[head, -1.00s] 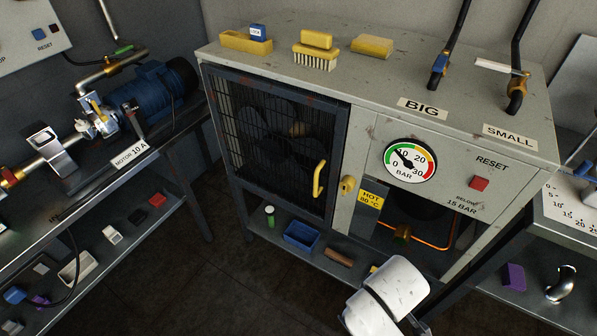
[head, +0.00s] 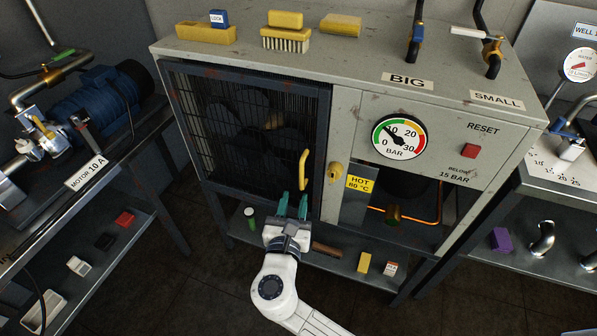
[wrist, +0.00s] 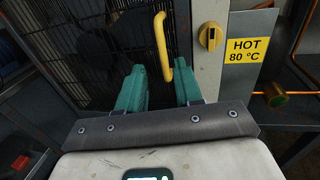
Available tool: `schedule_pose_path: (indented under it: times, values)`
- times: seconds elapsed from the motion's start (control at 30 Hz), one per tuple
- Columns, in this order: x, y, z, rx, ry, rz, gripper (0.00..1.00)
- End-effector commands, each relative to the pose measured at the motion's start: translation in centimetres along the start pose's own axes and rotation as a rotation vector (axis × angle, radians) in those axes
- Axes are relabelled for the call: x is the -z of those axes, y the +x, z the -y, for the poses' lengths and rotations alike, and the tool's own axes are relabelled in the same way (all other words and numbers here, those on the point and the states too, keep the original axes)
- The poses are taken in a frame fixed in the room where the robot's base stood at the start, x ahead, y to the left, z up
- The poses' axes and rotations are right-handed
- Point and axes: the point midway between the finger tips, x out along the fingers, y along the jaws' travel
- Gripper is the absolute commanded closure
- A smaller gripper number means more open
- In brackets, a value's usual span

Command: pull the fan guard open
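The fan guard (head: 225,140) is a dark framed mesh door on the left of the grey cabinet front, and it looks shut. Its yellow handle (head: 304,170) stands upright near the guard's right edge. A yellow latch knob (head: 335,172) sits on the cabinet just right of the guard. My gripper (head: 292,205) has teal fingers and is open, just below and left of the handle. In the wrist view the handle (wrist: 162,48) comes down between the spread fingers (wrist: 163,88), nearer the right one. I cannot tell whether either finger touches it. The knob (wrist: 210,37) is to the right.
Benches stand left and right; dark floor is clear in front.

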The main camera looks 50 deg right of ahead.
Motion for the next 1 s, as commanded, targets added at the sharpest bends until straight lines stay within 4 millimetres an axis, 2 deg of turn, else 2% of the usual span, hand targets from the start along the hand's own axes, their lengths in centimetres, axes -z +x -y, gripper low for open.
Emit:
schedule_pose_path:
  times: [0.3, 0.5, 0.7, 1.0]
  values:
    - [0.0, 5.5, 0.2, 0.007, 0.006, -0.001, 0.65]
    - [0.0, 8.5, 0.2, 0.007, 0.005, -0.001, 0.65]
    - [0.0, 10.0, 0.2, 0.006, 0.006, -0.002, 0.65]
    - [0.0, 10.1, 0.2, 0.004, 0.006, -0.002, 0.65]
